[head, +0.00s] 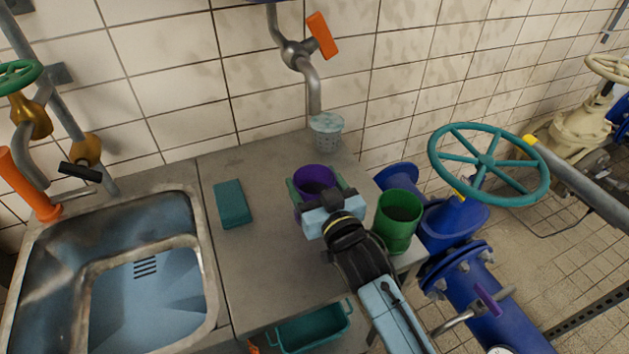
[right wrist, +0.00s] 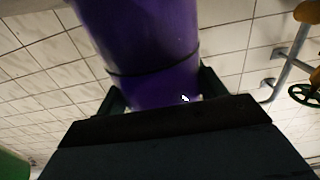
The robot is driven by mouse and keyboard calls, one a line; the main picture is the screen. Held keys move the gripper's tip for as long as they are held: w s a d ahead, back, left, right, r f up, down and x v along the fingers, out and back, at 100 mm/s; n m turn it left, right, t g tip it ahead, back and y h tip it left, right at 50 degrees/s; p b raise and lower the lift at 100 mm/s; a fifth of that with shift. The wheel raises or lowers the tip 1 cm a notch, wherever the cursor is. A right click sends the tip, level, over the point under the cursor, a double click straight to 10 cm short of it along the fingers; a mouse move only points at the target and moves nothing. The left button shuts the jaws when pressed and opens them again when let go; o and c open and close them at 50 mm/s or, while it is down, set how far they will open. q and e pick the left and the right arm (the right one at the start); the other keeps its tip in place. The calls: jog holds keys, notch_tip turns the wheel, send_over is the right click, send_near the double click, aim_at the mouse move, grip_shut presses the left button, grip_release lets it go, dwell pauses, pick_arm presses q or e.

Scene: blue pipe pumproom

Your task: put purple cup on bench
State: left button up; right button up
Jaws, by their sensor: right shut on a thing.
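The purple cup (head: 315,178) is in my right gripper (head: 320,195), over the grey bench (head: 265,265) in the head view. The gripper's fingers are on both sides of the cup and shut on it. In the right wrist view the purple cup (right wrist: 145,45) fills the upper middle, between the two fingers (right wrist: 155,95). My gripper hides the cup's lower part in the head view, so I cannot tell whether its base touches the bench. My left gripper is not in view.
A green cup (head: 398,220) stands close to the right of my gripper, near the bench's right edge. A teal block (head: 232,204) lies left of it, and a grey perforated cup (head: 327,132) stands behind. A metal sink (head: 110,275) is at left; blue pipes (head: 465,260) are at right.

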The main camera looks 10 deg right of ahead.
jog(key=shift+f, duration=0.35)
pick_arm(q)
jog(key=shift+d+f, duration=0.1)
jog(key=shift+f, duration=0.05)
pick_arm(e)
jog(key=o, duration=1.4)
jog(key=shift+r, duration=0.1)
jog(key=shift+r, duration=0.25)
jog(key=shift+r+p, duration=0.3)
jog(key=shift+r, duration=0.2)
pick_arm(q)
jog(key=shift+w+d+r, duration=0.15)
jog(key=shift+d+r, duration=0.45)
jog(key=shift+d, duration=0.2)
pick_arm(e)
jog(key=s, duration=0.4)
jog(key=s+d, duration=0.1)
jog(key=s, duration=0.3)
jog(key=s+d, duration=0.1)
jog(key=s, duration=0.2)
jog(key=shift+s+d+f, duration=0.15)
jog(key=shift+s+f, duration=0.05)
jog(key=shift+s, duration=0.2)
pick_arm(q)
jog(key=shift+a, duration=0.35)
